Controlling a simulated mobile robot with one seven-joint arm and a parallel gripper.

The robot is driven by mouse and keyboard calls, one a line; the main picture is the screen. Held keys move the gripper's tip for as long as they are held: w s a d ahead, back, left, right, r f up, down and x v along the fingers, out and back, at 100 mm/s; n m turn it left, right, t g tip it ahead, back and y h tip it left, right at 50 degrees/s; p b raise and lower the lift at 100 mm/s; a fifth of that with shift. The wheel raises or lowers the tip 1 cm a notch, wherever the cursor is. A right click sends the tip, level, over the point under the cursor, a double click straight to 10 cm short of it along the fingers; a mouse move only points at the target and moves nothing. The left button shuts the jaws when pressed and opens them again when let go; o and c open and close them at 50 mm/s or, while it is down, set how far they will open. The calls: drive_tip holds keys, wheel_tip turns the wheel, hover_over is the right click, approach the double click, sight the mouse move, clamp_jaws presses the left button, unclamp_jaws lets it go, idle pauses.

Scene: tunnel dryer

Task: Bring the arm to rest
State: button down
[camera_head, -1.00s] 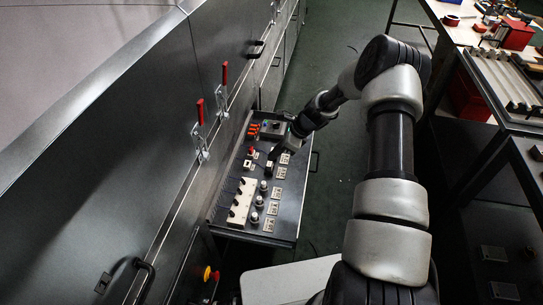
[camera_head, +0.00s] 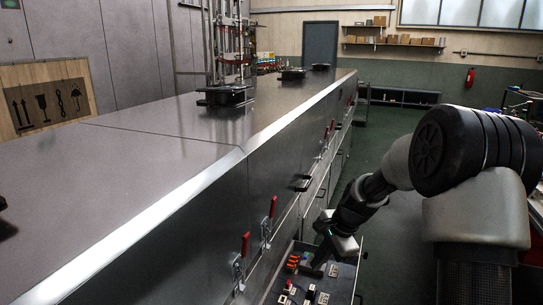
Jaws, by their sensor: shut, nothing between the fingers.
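My arm reaches in from the right of the head view, its big black joint and grey links in the foreground. My gripper (camera_head: 320,260) points down over the control panel (camera_head: 344,290) on the side of the dryer. It is shut and empty, just right of the orange switches (camera_head: 292,263). I cannot tell whether the fingertips touch the panel. The lower part of the panel is cut off by the picture's bottom edge.
The long grey dryer (camera_head: 150,140) fills the left and middle. Red-handled clamps (camera_head: 271,207) and door handles stick out from its side. Green floor (camera_head: 385,130) lies open beyond the arm. A low dark shelf (camera_head: 402,97) and a door (camera_head: 320,45) stand at the back.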

drive_tip(key=s+r+n+t+h, duration=0.2)
drive_tip(key=s+r+n, duration=0.6)
drive_tip(key=s+r, duration=0.8)
drive_tip(key=s+r+n+t+h, duration=0.1)
drive_tip(key=s+r+n, duration=0.15)
drive_tip(key=s, duration=0.45)
drive_tip(key=s+r+n, duration=0.2)
drive_tip(key=s+n, duration=0.2)
drive_tip(key=s, duration=0.2)
wheel_tip(320, 180, up, 20)
drive_tip(key=p, duration=1.9)
drive_tip(key=shift+s+d+f, duration=0.15)
drive_tip(key=shift+s+d, duration=0.25)
drive_tip(key=shift+d, duration=0.05)
